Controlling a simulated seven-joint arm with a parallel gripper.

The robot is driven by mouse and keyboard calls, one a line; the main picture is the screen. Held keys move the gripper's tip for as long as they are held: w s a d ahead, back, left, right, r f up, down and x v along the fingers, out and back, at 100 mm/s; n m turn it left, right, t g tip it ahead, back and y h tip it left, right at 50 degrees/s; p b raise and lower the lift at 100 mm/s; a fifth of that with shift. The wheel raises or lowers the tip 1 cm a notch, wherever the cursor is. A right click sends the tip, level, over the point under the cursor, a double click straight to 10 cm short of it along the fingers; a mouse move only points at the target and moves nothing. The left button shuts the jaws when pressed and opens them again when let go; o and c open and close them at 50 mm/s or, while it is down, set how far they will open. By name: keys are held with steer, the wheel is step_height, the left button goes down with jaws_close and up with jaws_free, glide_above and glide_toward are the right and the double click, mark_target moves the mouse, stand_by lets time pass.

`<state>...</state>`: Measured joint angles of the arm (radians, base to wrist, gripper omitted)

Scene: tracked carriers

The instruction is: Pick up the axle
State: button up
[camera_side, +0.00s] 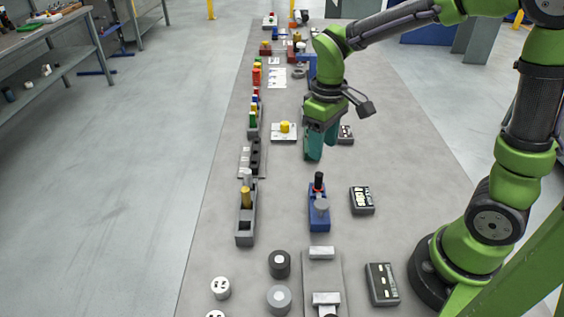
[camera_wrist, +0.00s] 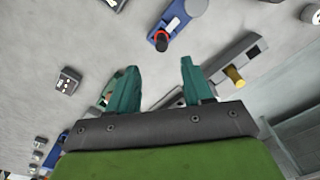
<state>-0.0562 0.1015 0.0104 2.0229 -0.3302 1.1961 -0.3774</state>
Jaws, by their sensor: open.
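My gripper (camera_side: 314,152) has teal fingers and hangs over the middle of the long grey table. In the wrist view its two fingers (camera_wrist: 160,82) stand wide apart with nothing between them. I cannot tell for sure which part is the axle. A brass-coloured cylinder (camera_side: 246,198) stands in a long grey holder (camera_side: 245,228), nearer the camera and left of my gripper. The cylinder also shows in the wrist view (camera_wrist: 235,77), right of the fingers. A blue fixture (camera_side: 319,222) with a black and red upright part (camera_side: 319,181) stands in front of my gripper.
A white plate (camera_side: 275,137) with a yellow cylinder (camera_side: 285,127) lies left of my gripper. Dark boxes (camera_side: 362,201) lie along the right. Black (camera_side: 279,262) and grey (camera_side: 279,298) round parts and a grey tray (camera_side: 336,275) are in front. Coloured parts crowd the far end.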

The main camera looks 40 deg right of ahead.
mark_target(319, 174)
step_height(319, 174, down, 10)
steer(key=shift+a, duration=0.15)
jaws_close()
stand_by(0.5)
